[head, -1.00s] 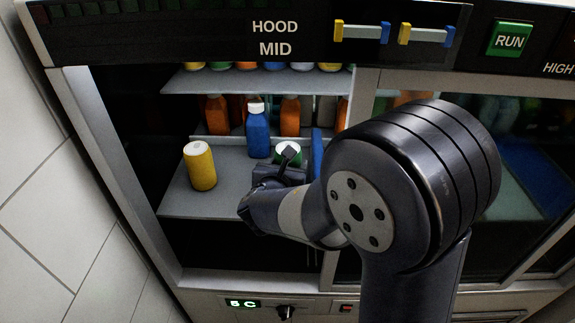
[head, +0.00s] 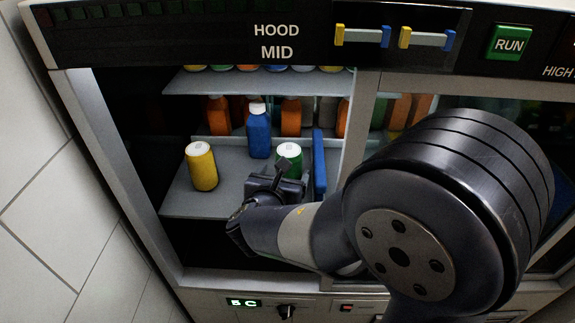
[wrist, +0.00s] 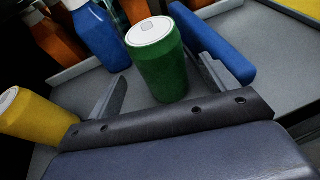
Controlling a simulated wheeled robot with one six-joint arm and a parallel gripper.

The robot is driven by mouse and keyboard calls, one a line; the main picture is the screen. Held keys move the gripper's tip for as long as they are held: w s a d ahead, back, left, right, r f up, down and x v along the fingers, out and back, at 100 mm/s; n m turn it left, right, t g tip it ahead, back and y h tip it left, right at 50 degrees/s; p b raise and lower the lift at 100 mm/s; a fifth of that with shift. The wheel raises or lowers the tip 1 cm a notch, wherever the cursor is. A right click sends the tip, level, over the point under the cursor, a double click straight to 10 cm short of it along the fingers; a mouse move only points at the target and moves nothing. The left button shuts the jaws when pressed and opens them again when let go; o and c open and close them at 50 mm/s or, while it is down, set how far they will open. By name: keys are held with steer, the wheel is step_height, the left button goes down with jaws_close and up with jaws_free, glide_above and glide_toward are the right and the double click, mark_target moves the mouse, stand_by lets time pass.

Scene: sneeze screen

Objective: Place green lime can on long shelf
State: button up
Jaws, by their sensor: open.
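The green lime can (head: 289,156) stands upright on the grey long shelf (head: 195,205) inside the open cabinet. In the wrist view the green can (wrist: 160,65) stands just beyond my gripper (wrist: 164,85), between the lines of its two spread fingers. My gripper (head: 276,178) is open and empty in front of the can in the head view. It hides the can's lower part there. I cannot tell whether a finger touches the can.
A yellow can (head: 201,167) stands to the left on the same shelf. A blue bottle (head: 258,132) and orange bottles (head: 291,117) stand behind. A blue block (head: 319,165) lies close to the right of the green can. An upper shelf (head: 250,82) hangs above.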

mark_target(292, 152)
steer(key=v, duration=0.6)
steer(key=shift+s+p, duration=0.3)
steer(key=shift+p, duration=0.05)
steer(key=b+x, duration=0.2)
steer(key=x, duration=1)
steer(key=shift+w+f, duration=0.1)
steer(key=shift+f, duration=0.1)
steer(key=shift+r+p, duration=0.4)
steer(key=shift+r, duration=0.65)
